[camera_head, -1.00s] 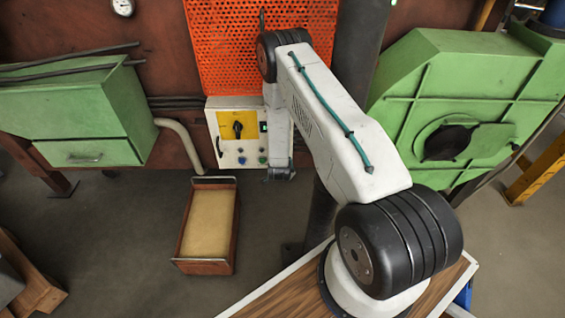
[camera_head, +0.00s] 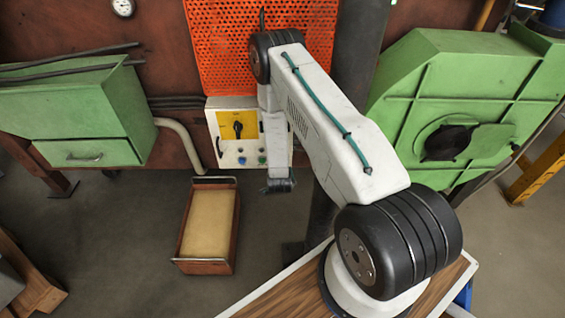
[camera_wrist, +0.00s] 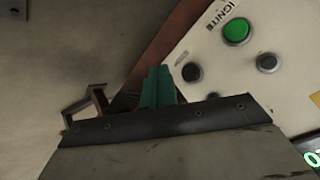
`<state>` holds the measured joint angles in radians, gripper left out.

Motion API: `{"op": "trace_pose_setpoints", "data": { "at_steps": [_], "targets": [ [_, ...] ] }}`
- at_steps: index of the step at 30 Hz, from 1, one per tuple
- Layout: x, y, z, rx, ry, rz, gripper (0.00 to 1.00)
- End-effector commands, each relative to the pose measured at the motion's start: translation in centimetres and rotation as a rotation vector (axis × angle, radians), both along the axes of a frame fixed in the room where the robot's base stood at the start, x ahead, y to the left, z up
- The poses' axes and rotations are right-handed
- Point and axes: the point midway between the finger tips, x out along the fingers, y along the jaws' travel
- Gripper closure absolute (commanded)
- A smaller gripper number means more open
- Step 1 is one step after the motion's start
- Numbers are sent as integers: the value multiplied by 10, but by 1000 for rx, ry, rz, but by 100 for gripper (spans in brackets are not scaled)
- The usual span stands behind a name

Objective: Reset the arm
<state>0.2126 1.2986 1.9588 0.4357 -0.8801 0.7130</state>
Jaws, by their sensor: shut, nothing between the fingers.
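My arm (camera_head: 325,125) reaches from its base on a wooden-topped stand up and back toward the control panel, and its forearm hangs down in front of the panel's right side. My gripper (camera_wrist: 160,72) shows in the wrist view as two teal fingers pressed together with nothing between them. The fingertips appear apart from the panel. In the head view the fingers cannot be made out at the end of the forearm. The control panel (camera_head: 228,152) is pale with a yellow plate and a black rotary switch. The wrist view shows its green button (camera_wrist: 237,31) beside the word IGNITE.
A wooden tray (camera_head: 183,250) with metal handles stands on the floor left of my arm. A green cabinet (camera_head: 75,125) is at the left. A green machine housing (camera_head: 460,90) is at the right, and a dark post (camera_head: 360,60) rises behind my arm.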

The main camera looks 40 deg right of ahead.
Motion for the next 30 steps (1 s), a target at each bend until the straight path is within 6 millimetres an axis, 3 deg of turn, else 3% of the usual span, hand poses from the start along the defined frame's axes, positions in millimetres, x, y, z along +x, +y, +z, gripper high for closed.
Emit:
{"op": "trace_pose_setpoints", "data": {
  "at_steps": [23, 26, 30],
  "targets": [
    [-1, 1, -2, -2, 16, 11, 100],
    [-10, 7, -11, 22, 87, 39, 100],
    [-46, 30, -33, 103, 277, 119, 100]
  ]
}}
